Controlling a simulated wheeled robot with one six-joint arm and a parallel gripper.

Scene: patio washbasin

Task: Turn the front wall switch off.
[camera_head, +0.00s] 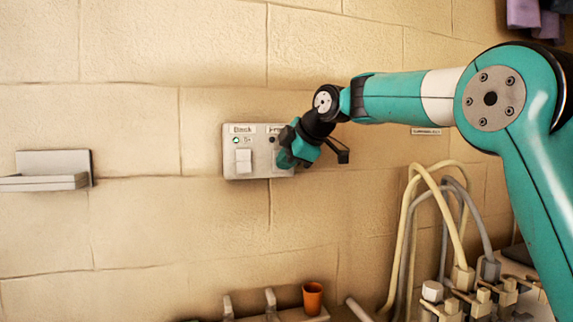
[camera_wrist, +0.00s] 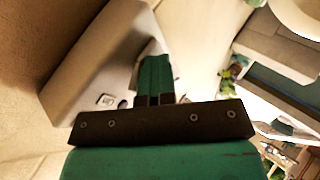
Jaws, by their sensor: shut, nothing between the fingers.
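A pale switch plate (camera_head: 231,170) is fixed to the wall and carries two labels. The left label (camera_head: 242,128) seems to read "Back", with a small green mark and a white rocker switch (camera_head: 243,160) below it. The right label (camera_head: 275,128) seems to read "Front". My gripper (camera_head: 284,159) covers most of the right half, so the front switch and its position are hidden. In the wrist view my shut, empty fingers (camera_wrist: 155,72) reach over the plate's face (camera_wrist: 75,90). I cannot tell whether they touch it.
A small wall shelf (camera_head: 45,183) is at the left. An orange-brown cup (camera_head: 312,298) stands below the plate. Pale hoses (camera_head: 407,225) rise from fittings at the lower right.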

